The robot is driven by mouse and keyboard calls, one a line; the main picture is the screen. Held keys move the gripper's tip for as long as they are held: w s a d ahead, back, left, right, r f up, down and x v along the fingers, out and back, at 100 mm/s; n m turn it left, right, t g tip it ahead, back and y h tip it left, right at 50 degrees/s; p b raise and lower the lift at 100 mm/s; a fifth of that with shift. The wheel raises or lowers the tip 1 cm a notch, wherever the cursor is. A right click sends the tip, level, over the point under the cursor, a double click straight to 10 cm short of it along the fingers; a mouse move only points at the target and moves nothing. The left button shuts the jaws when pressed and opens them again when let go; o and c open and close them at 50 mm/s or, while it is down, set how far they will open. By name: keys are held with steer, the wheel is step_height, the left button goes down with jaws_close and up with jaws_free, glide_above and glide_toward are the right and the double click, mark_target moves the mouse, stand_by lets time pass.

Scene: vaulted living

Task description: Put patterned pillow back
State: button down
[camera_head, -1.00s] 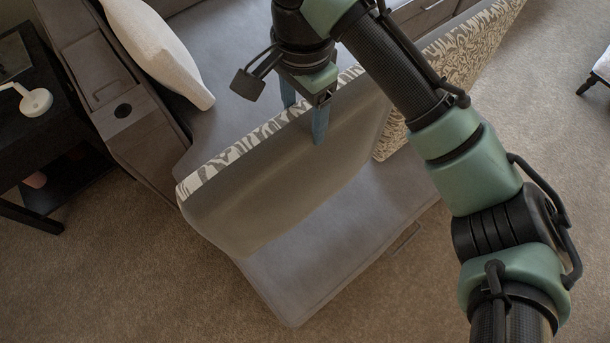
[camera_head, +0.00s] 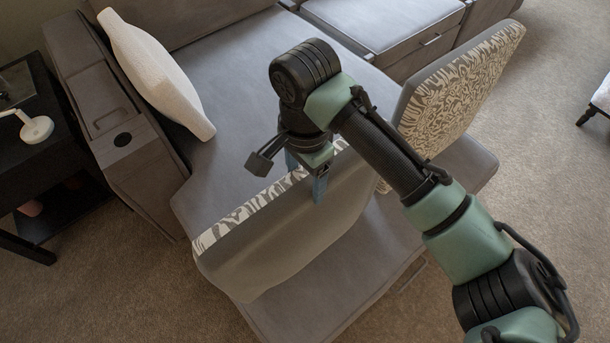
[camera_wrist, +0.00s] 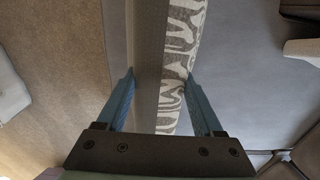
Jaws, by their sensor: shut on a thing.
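A patterned pillow (camera_head: 268,240), with a plain grey face toward the camera and a cream-and-grey patterned edge, stands upright on the near part of the grey sofa (camera_head: 250,85). My gripper (camera_head: 305,180) is shut on the pillow's upper edge. In the wrist view, the blue fingers of my gripper (camera_wrist: 160,95) lie on either side of the pillow (camera_wrist: 180,60). A second patterned pillow (camera_head: 465,85) stands tilted on the sofa at the right, apart from the held one. The held pillow's patterned face is mostly hidden.
A white cushion (camera_head: 155,70) leans at the sofa's left, beside the armrest (camera_head: 115,130) with a cup hole. A dark side table (camera_head: 45,160) with a white lamp (camera_head: 36,128) stands at the far left. The seat between the white cushion and my gripper is clear.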

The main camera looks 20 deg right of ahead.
steer(key=shift+c, duration=0.2)
jaws_free()
step_height(320, 180, up, 12)
steer(key=p, duration=0.4)
steer(key=shift+r, duration=0.1)
